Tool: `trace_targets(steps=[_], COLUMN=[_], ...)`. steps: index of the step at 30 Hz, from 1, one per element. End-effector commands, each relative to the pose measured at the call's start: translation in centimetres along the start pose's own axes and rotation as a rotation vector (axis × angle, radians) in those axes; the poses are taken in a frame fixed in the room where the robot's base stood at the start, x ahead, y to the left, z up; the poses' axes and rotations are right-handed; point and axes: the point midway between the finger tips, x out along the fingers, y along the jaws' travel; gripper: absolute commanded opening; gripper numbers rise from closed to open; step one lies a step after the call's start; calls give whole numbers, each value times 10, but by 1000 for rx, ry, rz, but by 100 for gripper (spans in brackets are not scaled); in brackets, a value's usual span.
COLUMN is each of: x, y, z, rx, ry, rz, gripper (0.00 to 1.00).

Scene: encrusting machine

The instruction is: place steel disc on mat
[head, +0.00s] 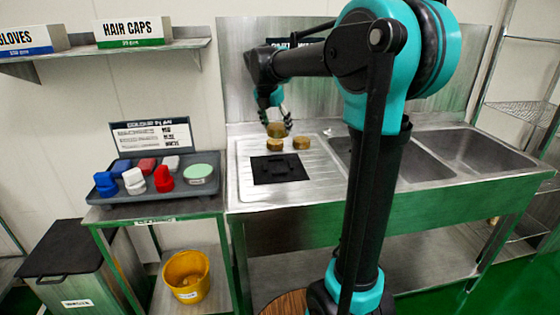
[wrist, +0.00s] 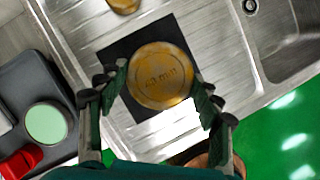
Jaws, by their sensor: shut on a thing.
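My gripper (head: 274,106) is over the sink unit's drainboard, shut on a round, brass-coloured disc (head: 277,130). In the wrist view the disc (wrist: 160,76) sits between the fingers, with engraved lettering that seems to end in "mm". The black square mat (head: 266,172) lies flat on the drainboard, nearer the front than the held disc in the head view. In the wrist view the held disc hides much of the mat (wrist: 116,57). The disc appears held above the surface; its exact height is unclear.
Two more brass-coloured discs, a left one (head: 275,145) and a right one (head: 302,143), stand behind the mat. Sink basins (head: 465,150) lie to the right. A dark tray (head: 140,208) with coloured items and a green disc (head: 199,173) is at left.

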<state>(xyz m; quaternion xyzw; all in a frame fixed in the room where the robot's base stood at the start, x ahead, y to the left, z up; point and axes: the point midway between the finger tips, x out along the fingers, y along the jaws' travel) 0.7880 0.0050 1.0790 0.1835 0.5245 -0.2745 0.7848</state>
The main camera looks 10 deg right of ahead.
Motion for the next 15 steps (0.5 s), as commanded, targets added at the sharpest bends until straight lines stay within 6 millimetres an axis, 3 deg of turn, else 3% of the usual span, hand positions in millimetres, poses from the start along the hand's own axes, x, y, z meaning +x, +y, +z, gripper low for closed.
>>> trace_targets(steps=[9,15], x=[68,86], y=[0,0], z=[-28,-35], rx=[0,0], ry=[0,0], rz=[0,0], gripper=[21,21])
